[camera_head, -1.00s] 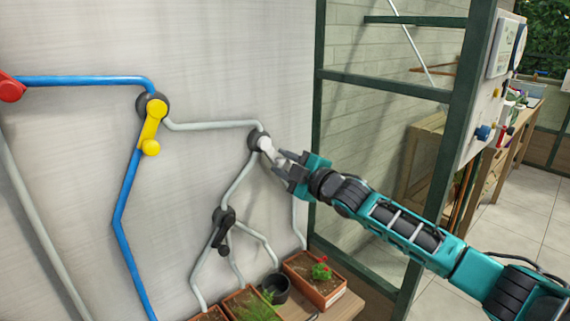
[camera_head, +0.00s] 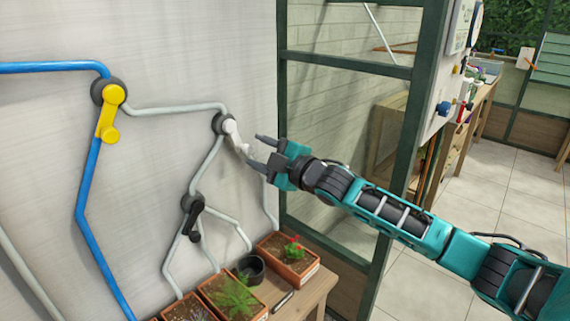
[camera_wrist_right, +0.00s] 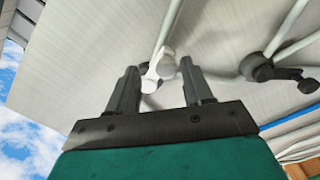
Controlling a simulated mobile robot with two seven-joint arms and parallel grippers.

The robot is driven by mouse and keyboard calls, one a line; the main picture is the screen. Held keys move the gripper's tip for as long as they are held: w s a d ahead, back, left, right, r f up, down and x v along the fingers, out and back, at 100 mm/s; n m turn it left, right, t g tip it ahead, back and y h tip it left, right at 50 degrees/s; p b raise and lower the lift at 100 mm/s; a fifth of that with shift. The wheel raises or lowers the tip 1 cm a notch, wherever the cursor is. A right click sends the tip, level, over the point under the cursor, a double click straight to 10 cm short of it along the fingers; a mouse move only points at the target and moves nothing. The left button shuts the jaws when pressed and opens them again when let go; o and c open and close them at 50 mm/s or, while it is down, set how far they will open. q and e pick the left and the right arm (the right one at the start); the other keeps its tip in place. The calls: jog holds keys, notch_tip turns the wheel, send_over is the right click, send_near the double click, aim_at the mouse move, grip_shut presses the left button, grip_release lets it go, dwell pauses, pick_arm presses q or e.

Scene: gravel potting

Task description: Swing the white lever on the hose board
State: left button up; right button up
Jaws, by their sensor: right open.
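The white lever (camera_head: 234,137) sits on a dark round hub on the hose board (camera_head: 180,60) and points down to the right. My right gripper (camera_head: 258,150) is open and just right of the lever, with its fingers pointing at the board. I see no clear contact between fingers and lever. My left gripper is not in view.
A yellow lever (camera_head: 109,115) and a black lever (camera_head: 193,215) are on the same board, joined by blue and grey hoses. Planters (camera_head: 287,262) and a black pot (camera_head: 250,268) stand on a wooden bench below. A green frame post (camera_head: 415,120) stands behind my right arm.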

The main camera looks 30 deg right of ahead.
jog(key=v, duration=0.9)
jog(key=shift+b, duration=0.3)
jog(key=shift+a, duration=0.15)
jog(key=shift+c, duration=0.2)
